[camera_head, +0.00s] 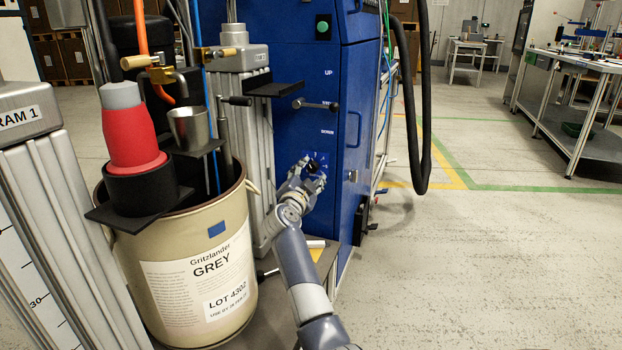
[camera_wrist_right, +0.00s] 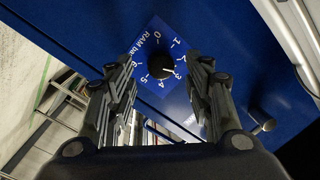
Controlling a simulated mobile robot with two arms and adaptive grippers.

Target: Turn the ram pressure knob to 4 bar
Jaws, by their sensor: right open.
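The ram pressure knob (camera_wrist_right: 157,77) is a dark round knob on a blue dial plate with white numbers from 0 to 6, in the right wrist view. A small white mark at its edge appears to lie toward the 3, but its exact reading is hard to tell. My right gripper (camera_wrist_right: 158,70) is open, with one finger on each side of the knob in that view; whether they touch it cannot be told. In the head view the right gripper (camera_head: 314,174) is in front of the dial plate (camera_head: 318,158) and hides most of it. My left gripper is not in view.
The blue cabinet (camera_head: 290,70) carries a green button (camera_head: 323,27) and a lever (camera_head: 315,104) above the dial. A beige drum (camera_head: 185,270) stands to the left. A black hose (camera_head: 427,100) hangs at the right.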

